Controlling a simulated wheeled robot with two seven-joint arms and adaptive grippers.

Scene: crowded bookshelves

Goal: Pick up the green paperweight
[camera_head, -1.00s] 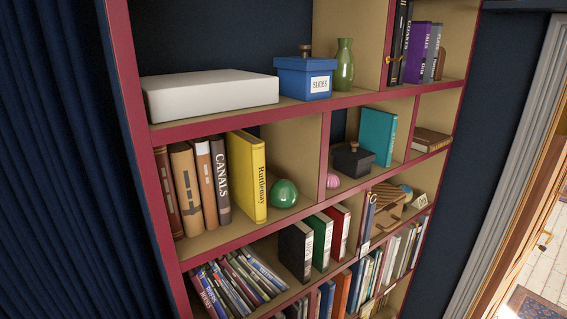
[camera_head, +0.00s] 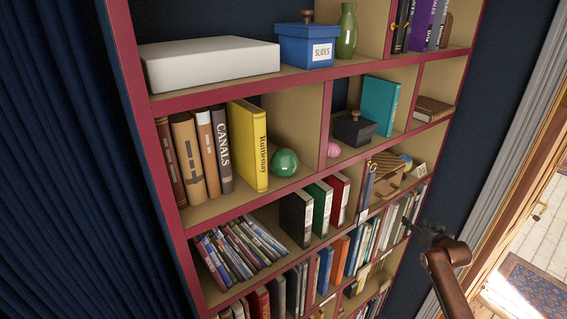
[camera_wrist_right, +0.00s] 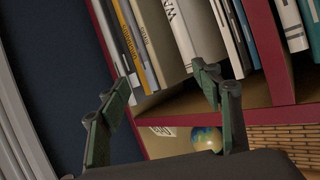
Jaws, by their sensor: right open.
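The green paperweight (camera_head: 284,162) is a shiny round ball on the middle shelf, just right of the yellow book (camera_head: 247,147), near the shelf's front edge. My right gripper (camera_head: 424,231) is at the lower right in the head view, in front of the right end of the shelves and well away from the paperweight. In the right wrist view, its two fingers (camera_wrist_right: 160,95) are spread apart with nothing between them. The paperweight does not show in the wrist view. My left gripper is out of view.
Upright books stand left of the paperweight, and a vertical divider (camera_head: 325,120) is to its right. Beyond it sit a pink ball (camera_head: 333,150) and a dark box (camera_head: 354,129). A globe (camera_wrist_right: 206,139) shows in the wrist view. The space in front of the shelves is clear.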

